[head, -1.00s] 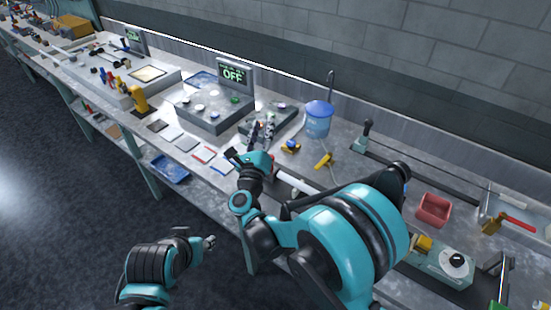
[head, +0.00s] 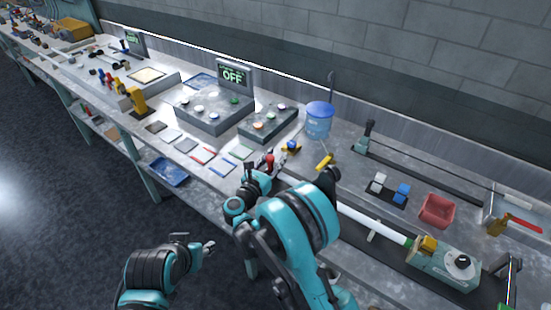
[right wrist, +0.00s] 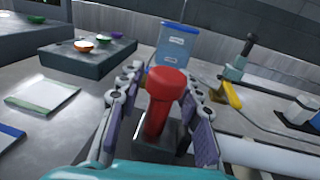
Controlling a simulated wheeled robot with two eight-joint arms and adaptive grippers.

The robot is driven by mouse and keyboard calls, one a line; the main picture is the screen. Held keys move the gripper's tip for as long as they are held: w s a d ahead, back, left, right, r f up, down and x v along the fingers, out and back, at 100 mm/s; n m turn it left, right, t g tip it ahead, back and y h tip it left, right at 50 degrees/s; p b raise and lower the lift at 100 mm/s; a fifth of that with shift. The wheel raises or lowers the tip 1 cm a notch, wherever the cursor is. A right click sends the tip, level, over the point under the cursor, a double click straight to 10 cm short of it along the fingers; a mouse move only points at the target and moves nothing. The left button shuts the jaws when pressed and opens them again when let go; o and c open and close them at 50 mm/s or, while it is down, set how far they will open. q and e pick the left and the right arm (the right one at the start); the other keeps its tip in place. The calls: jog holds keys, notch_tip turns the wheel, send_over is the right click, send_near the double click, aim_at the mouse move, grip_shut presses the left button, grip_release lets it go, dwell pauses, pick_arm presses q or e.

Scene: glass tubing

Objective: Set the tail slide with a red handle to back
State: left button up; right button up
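The red handle (head: 269,161) stands upright at the left end of the white tube. In the right wrist view it is a red knob on a thick red stem (right wrist: 166,92), rising from a dark grey base (right wrist: 172,138). My right gripper (head: 273,156) is open, with one finger on each side of the handle in the right wrist view (right wrist: 161,80). Gaps show beside the stem, and I see no firm grip. Most of the slide below is hidden by my arm. My left gripper (head: 209,244) is off the table's front; its finger opening is too small to tell.
The white tube (head: 372,223) runs right to a green machine (head: 445,268). A blue bucket (head: 319,121), yellow tool (head: 325,161) and button box (head: 268,124) stand behind the handle. Flat pads (head: 222,164) lie left. A red bin (head: 436,210) stands at right.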

jog(key=shift+w+d, duration=0.1)
jog(key=shift+w, duration=0.05)
grip_shut()
jog(key=w+a, duration=0.2)
jog(key=shift+w+a, duration=0.1)
jog(key=shift+a, duration=0.25)
grip_release()
jog(key=shift+d, duration=0.1)
jog(key=shift+r, duration=0.1)
